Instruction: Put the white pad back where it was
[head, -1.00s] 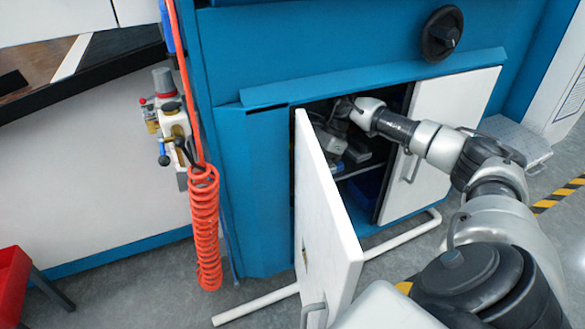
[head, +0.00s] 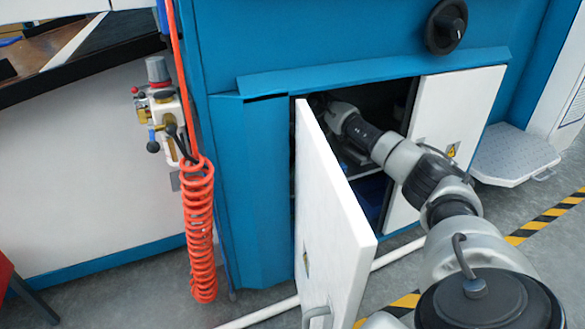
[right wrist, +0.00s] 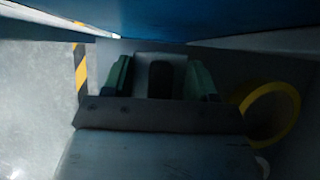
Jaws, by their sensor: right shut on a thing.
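My right arm reaches into the open cabinet (head: 292,81) under the blue machine, between the two white doors. Its gripper is hidden inside in the head view. In the right wrist view, my right gripper (right wrist: 160,68) has its green-lined fingers on either side of a pale piece (right wrist: 142,72), which looks like the white pad. The picture is dim, so I cannot tell whether the pad touches a shelf. My left gripper is out of view.
The left cabinet door (head: 325,205) stands swung out close to my arm; the right door (head: 448,125) is beside it. A yellow ring (right wrist: 270,110) lies right of the gripper in the wrist view. An orange coiled hose (head: 201,225) hangs at left.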

